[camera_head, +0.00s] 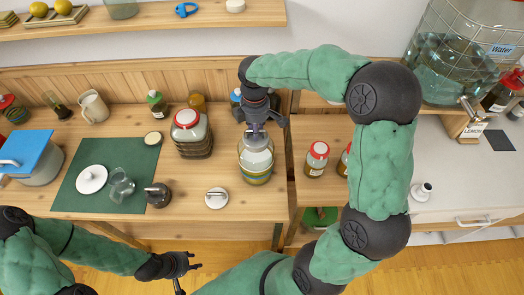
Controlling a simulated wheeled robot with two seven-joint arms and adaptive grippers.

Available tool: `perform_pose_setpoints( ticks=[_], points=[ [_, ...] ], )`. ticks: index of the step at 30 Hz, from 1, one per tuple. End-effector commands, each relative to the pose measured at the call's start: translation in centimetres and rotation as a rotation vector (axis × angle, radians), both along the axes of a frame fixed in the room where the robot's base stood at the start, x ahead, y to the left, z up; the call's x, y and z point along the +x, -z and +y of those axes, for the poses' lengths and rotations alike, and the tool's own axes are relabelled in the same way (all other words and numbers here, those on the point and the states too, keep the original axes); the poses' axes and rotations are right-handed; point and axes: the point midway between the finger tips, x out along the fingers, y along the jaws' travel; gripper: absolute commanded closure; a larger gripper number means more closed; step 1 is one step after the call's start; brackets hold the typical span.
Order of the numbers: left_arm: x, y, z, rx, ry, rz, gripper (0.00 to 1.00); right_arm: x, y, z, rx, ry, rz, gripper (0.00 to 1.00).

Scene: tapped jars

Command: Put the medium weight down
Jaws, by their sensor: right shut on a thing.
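My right gripper (258,126) points down at the mouth of an open glass jar (256,177) with banded contents. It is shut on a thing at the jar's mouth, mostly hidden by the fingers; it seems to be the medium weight. A pale round shape (257,160) shows inside the jar below the fingers; I cannot tell whether it touches the contents. A pale knobbed weight (216,198) and a dark knobbed one (158,195) stand on the wooden table. My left gripper (188,274) is open and empty, low in front of the table.
A red-lidded jar (191,137) stands left of the open jar. A green mat (86,201) holds a white lid (91,179) and a tipped glass (121,186). A blue-covered pot (40,172) is far left. Red-lidded jars (316,158) stand right. A white knobbed piece (422,192) sits on the right counter.

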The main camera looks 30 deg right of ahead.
Motion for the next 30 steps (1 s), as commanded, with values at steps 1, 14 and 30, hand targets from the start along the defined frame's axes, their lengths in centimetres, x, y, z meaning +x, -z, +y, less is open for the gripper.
perform_pose_setpoints(
  ticks=[1, 14, 30],
  points=[
    [0.0, 0.3, 0.0, 0.000, 0.000, 0.000, 0.60, 0.0, 0.9, 0.0, 0.000, 0.000, 0.002, 1.00],
    [0.0, 1.4, 0.0, 0.000, 0.000, 0.000, 0.60, 0.0, 5.7, 0.0, 0.001, 0.001, 0.001, 1.00],
    [0.0, 2.1, 0.0, 0.000, 0.000, 0.000, 0.60, 0.0, 9.1, 0.0, 0.000, 0.001, -0.002, 1.00]
  ],
)
